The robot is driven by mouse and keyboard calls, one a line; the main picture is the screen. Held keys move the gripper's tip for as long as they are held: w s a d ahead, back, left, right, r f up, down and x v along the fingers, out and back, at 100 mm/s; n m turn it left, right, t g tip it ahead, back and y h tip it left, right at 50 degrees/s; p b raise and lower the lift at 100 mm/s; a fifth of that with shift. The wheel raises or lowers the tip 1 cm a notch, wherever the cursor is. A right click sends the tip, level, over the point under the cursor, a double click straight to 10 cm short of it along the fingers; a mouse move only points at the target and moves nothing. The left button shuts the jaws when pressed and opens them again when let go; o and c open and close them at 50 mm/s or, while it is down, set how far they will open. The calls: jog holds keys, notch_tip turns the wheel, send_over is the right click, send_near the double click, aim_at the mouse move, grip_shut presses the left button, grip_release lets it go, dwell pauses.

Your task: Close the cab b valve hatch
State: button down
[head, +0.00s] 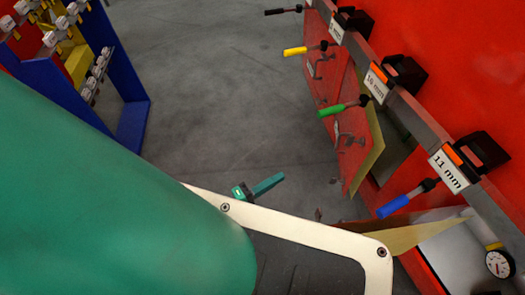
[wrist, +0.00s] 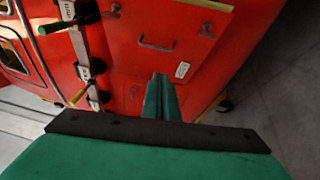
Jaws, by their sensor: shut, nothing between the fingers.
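My gripper (head: 260,188) shows in the head view as green fingers past the white bracket of my arm, over the grey floor and left of the red body. In the wrist view its green fingers (wrist: 161,97) are together and empty, in front of a red hatch panel (wrist: 185,35) with a handle, latches and a small white label. Whether they touch it I cannot tell. In the head view one hatch (head: 367,150) stands open with its tan inner side showing. A nearer hatch (head: 415,233) also stands open beside a pressure gauge (head: 498,263). No cab b marking is readable.
A grey rail on the red body carries valve levers with blue (head: 393,206), green (head: 331,110) and yellow (head: 296,51) handles, which stick out leftward. A blue rack (head: 130,125) stands at upper left. Grey floor (head: 225,85) lies clear between.

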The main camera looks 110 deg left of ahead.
jog(key=s+a+f+n+g+y, duration=0.1)
jog(key=s+a+f+n+g, duration=0.1)
jog(key=s+a, duration=0.5)
jog(key=a+g, duration=0.1)
jog(key=a, duration=0.2)
jog(key=shift+s+a+y, duration=0.3)
jog(key=shift+s, duration=0.05)
jog(key=m+t+h, duration=0.9)
jog(key=m+h, duration=0.1)
jog(key=h, duration=0.2)
send_near(354, 167)
jog(key=x, duration=0.6)
jog(key=shift+w+d+r, duration=0.1)
jog(key=shift+w+r, duration=0.05)
jog(key=shift+r, duration=0.05)
